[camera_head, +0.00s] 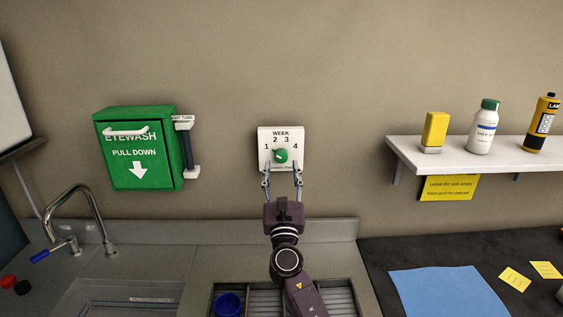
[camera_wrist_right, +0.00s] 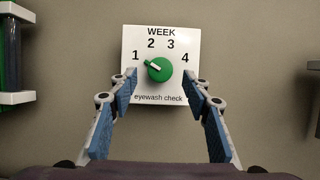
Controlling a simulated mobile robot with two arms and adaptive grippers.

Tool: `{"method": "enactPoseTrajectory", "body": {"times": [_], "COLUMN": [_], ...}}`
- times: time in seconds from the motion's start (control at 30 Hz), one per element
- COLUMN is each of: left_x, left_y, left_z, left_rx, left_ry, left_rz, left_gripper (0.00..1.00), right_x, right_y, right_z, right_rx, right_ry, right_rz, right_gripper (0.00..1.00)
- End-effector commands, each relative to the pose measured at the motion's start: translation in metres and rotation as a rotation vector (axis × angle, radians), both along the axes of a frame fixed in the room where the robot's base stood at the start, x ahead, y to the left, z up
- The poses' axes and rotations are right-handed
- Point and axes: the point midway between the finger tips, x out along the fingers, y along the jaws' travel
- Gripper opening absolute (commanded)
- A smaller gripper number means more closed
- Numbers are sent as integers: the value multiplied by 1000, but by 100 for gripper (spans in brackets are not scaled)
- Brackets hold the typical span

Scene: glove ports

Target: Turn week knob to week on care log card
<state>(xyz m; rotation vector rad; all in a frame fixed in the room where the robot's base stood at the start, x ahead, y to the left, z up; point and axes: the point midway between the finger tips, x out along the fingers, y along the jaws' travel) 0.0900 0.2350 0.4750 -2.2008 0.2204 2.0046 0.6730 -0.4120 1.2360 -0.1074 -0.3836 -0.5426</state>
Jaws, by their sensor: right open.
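The white week dial plate (camera_head: 265,162) is on the wall, marked WEEK with numbers 1 to 4 and "eyewash check" below. Its round green knob (camera_head: 281,156) is in the middle. In the right wrist view the knob (camera_wrist_right: 159,70) has a white pointer aimed up-left, toward the 1. My right gripper (camera_head: 282,175) is open and empty just in front of the plate's lower part. Its fingers stand on either side of the knob in the wrist view, apart from it. I cannot identify the care log card for certain; small yellow cards (camera_head: 515,279) lie on the dark counter, their writing unreadable.
A green eyewash box (camera_head: 138,150) with a tube beside it is on the wall left of the dial. A white shelf (camera_head: 480,153) with bottles is at right, a yellow notice (camera_head: 448,188) below. A sink and tap (camera_head: 80,190) are at lower left.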

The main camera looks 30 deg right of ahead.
Motion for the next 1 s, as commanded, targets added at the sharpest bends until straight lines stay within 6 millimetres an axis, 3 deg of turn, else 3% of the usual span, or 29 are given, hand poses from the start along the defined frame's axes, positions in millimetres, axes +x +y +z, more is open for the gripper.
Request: {"method": "enactPoseTrajectory", "body": {"times": [0.2,0.53,0.9,1.0], "left_x": [1,1,0,0], "left_y": [0,0,0,0], "left_z": [6,6,6,5], "left_rx": [0,0,0,0], "left_ry": [-2,-1,1,1], "left_rz": [0,0,0,0], "left_gripper": [0,0,0,0], "right_x": [19,22,21,21], "right_y": [-12,-13,-13,-13], "right_z": [10,10,10,10], "right_rx": [-1,-1,-1,1], "right_ry": [0,0,0,-1], "right_rz": [0,0,0,-1], "right_gripper": [44,43,2,2]}}
